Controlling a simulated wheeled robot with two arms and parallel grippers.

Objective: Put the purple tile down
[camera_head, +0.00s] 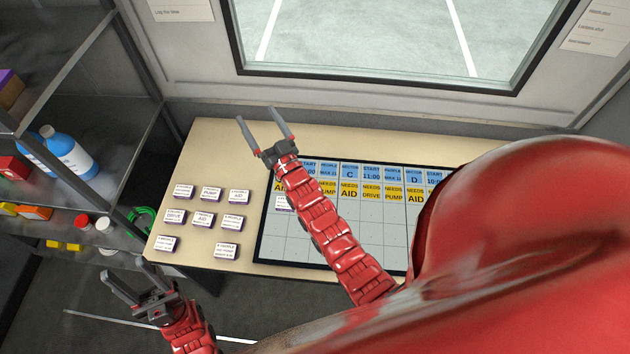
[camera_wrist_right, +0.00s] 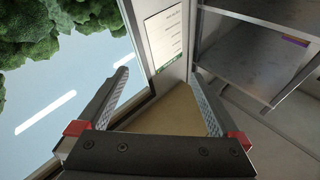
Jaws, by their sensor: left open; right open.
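Several small tiles with white printed tops and purple edges lie on the table left of the board, such as one purple tile (camera_head: 228,251) near the table's front. Another tile (camera_head: 283,203) lies on the board (camera_head: 297,245), in its upper left part, partly hidden by my right arm. I cannot tell which one the task means. My right gripper (camera_head: 256,117) is open and empty above the far side of the table, beyond the board's top left. Its open jaws also show in the right wrist view (camera_wrist_right: 165,92). My left gripper (camera_head: 127,270) is open and empty, off the table's front left corner.
The board has blue and yellow header cells and empty grey cells; my red arm parts hide its right side. A metal shelf (camera_head: 60,205) with bottles and boxes stands left of the table (camera_head: 200,150). A window (camera_head: 370,35) is behind. The table's back left is clear.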

